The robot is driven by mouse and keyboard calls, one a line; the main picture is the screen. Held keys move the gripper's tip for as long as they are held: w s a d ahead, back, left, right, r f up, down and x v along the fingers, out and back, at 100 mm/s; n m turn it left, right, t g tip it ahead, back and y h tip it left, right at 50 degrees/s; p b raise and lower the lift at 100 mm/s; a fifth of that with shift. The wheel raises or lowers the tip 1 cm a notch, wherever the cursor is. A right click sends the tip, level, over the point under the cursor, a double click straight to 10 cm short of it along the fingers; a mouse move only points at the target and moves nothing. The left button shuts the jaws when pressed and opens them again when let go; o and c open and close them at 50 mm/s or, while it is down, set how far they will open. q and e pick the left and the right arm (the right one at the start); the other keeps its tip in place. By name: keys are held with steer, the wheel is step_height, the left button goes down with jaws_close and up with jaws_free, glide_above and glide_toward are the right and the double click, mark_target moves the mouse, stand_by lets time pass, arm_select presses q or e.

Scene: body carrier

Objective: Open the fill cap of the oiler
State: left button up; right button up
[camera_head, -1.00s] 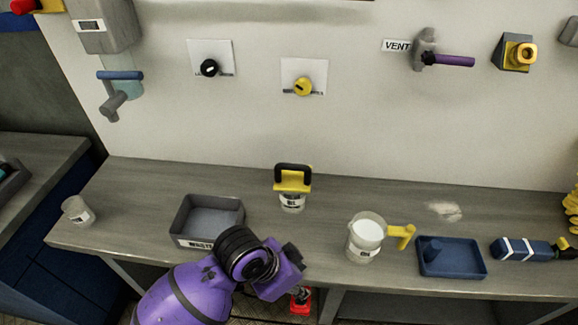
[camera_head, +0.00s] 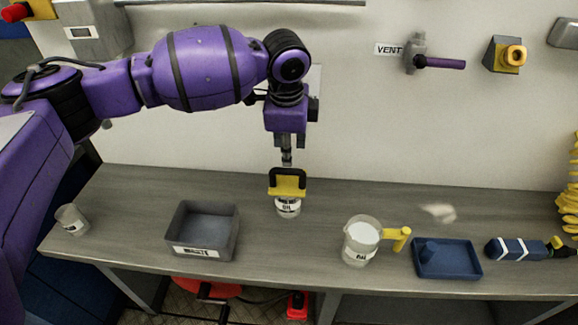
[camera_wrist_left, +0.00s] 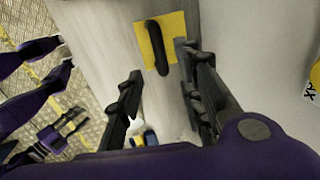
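A small clear pot with a white label (camera_head: 288,208) stands on the bench, its label apparently reading OIL. It has a square yellow cap (camera_head: 287,187) with a black arched handle (camera_head: 287,173). I take this as the oiler; the cap sits on it. My left gripper (camera_head: 287,160) points down just above the handle. In the left wrist view its fingers (camera_wrist_left: 160,62) are apart with nothing held, and the yellow cap (camera_wrist_left: 152,28) lies beyond the tips. Contact with the handle cannot be told. Small purple and dark parts, possibly my right gripper (camera_wrist_left: 72,122), appear over the floor.
A grey WASTE bin (camera_head: 203,230) is left of the pot and a small cup (camera_head: 72,220) farther left. A VENT lever (camera_head: 440,62) is on the wall.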

mark_target(289, 170)
arm_select(q)
steer(key=f, duration=0.2)
steer(key=w+f, duration=0.1)
steer(key=f, duration=0.4)
steer(key=shift+w+f, duration=0.25)
jaws_close()
